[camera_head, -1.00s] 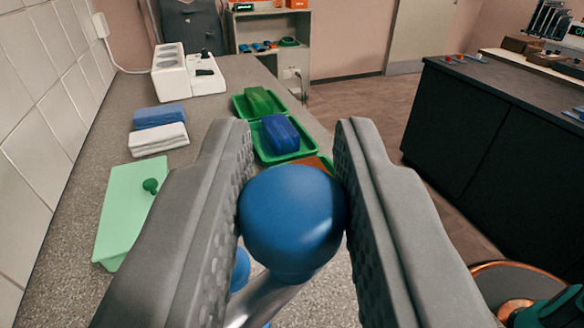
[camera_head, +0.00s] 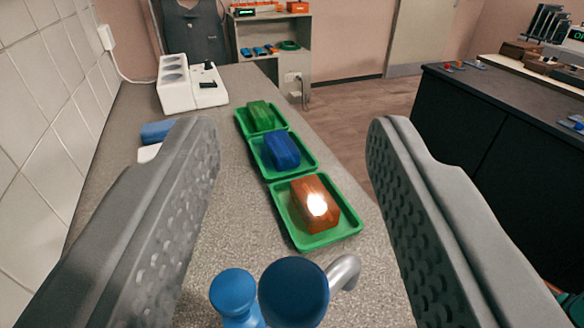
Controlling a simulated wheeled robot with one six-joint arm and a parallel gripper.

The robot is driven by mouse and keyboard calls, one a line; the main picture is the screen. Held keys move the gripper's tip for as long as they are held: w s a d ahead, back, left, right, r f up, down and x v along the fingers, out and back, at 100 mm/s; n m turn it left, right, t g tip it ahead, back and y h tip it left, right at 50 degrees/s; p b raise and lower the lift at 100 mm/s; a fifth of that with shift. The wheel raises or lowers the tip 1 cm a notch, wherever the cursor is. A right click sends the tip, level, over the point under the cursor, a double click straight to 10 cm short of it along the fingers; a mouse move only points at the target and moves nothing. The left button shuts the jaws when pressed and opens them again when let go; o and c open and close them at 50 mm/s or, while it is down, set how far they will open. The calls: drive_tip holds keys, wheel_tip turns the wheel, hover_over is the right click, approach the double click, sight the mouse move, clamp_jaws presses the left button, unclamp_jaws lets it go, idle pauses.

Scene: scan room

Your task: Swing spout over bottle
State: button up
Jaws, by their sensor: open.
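A round dark blue knob (camera_head: 293,291) shows at the bottom middle of the view. A short curved metal pipe (camera_head: 345,270), which looks like the spout, sticks out to its right. A smaller, lighter blue knob (camera_head: 232,290) stands just to its left. How these parts join is cut off by the lower edge. My gripper (camera_head: 290,150) is open and empty, its two grey padded fingers spread wide to either side. The knob sits low between the fingers and touches neither. I cannot make out a bottle in this view.
Green trays hold an orange block (camera_head: 314,208), a blue block (camera_head: 281,152) and a green block (camera_head: 260,115) along the counter (camera_head: 205,255). A white socket unit (camera_head: 190,86) stands behind at left. A tiled wall bounds the left; a dark cabinet (camera_head: 490,150) stands right.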

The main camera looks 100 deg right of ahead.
drive_tip(key=shift+r, duration=2.5)
